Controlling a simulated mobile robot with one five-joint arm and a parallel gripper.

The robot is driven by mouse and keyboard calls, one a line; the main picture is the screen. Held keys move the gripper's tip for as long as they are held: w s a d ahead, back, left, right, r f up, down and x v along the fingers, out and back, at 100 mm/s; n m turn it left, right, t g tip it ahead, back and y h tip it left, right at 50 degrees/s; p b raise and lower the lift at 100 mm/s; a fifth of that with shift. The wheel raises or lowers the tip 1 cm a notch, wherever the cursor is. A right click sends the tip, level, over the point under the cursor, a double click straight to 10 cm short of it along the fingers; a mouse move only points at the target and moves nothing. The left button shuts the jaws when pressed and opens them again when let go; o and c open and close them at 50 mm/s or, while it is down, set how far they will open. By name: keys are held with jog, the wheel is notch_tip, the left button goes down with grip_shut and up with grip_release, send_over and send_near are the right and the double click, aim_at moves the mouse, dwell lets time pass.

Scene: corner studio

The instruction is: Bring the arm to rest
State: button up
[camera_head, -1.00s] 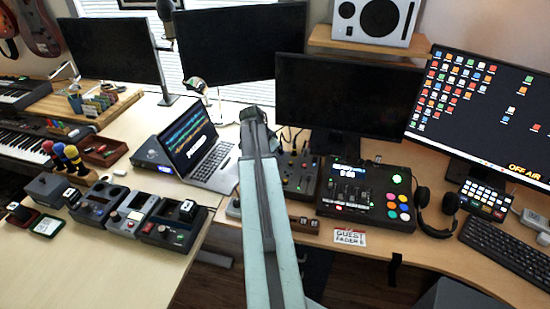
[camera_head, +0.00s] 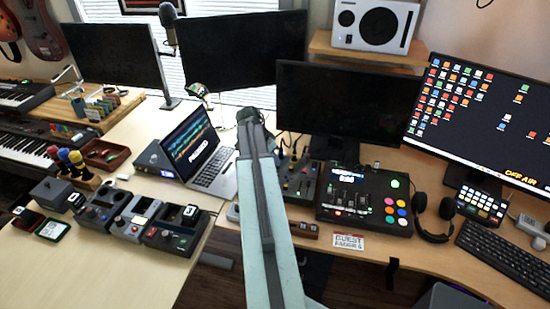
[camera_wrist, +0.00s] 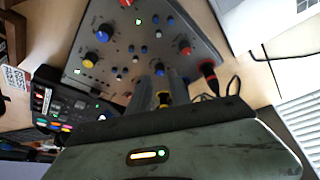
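My arm (camera_head: 266,220) reaches up the middle of the head view, extended over the gap between the two desks. Its far end, with my gripper (camera_head: 250,116), is beside the laptop and left of the small mixer. In the wrist view, the gripper housing with a lit strip fills the bottom. Narrow grey finger shapes (camera_wrist: 168,84) stick out above it in front of the mixer (camera_wrist: 140,45). I see nothing clearly held. A yellow plug shows by the fingers, but I cannot tell if they touch it.
A laptop (camera_head: 192,150) is left of the arm's end. A black console (camera_head: 365,200), headphones (camera_head: 434,218) and a keyboard (camera_head: 505,257) are on the right desk. Several pedals (camera_head: 130,218) line the left desk. Monitors (camera_head: 330,110) stand behind. Cables (camera_wrist: 225,88) run near the fingers.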

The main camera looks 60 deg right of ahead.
jog(key=p+v, duration=0.2)
jog(key=v, duration=0.2)
jog(key=shift+r+p, duration=0.15)
jog(key=shift+p, duration=0.15)
